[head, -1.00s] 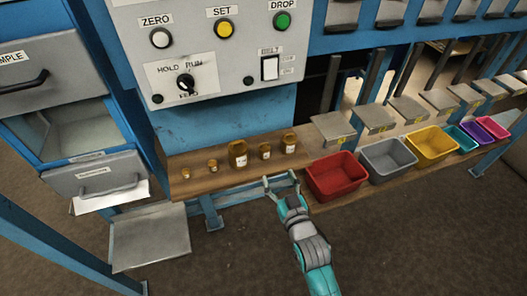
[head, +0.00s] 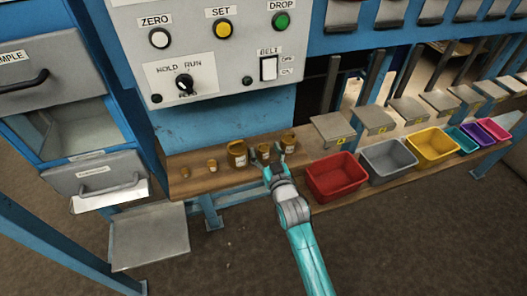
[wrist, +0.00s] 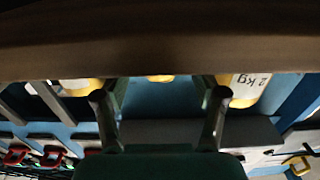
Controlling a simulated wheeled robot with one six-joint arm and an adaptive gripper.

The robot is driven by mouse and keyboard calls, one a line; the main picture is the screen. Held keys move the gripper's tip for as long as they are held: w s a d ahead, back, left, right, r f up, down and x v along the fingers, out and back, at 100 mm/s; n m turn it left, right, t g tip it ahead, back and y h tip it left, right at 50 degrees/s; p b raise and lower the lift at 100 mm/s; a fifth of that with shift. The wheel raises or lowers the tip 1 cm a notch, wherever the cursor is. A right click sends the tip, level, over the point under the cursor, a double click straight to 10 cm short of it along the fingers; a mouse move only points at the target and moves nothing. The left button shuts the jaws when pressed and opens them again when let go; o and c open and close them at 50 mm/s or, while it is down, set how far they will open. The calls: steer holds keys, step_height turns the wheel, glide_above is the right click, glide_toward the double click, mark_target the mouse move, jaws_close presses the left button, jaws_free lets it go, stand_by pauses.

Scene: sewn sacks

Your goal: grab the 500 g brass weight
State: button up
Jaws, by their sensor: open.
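Several brass weights stand in a row on the wooden shelf (head: 205,184). The mid-sized one, second from the right (head: 264,149), is likely the 500 g weight; its label cannot be read. My gripper (head: 267,160) is open at the shelf's front, its fingers on either side of that weight in the picture. In the wrist view, a small yellowish part of this weight (wrist: 160,78) shows between the open fingers (wrist: 160,105); the dark shelf edge hides the rest. The bigger weight to its left (head: 238,156) reads 2 kg in the wrist view (wrist: 244,88).
Another weight (head: 289,142) stands close on the right, and two small ones (head: 212,166) stand to the left. A red bin (head: 335,178) is right of my arm. The control panel (head: 215,50) overhangs behind the weights.

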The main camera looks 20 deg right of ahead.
steer(key=shift+w, duration=1.1)
jaws_close()
steer(key=shift+r, duration=0.15)
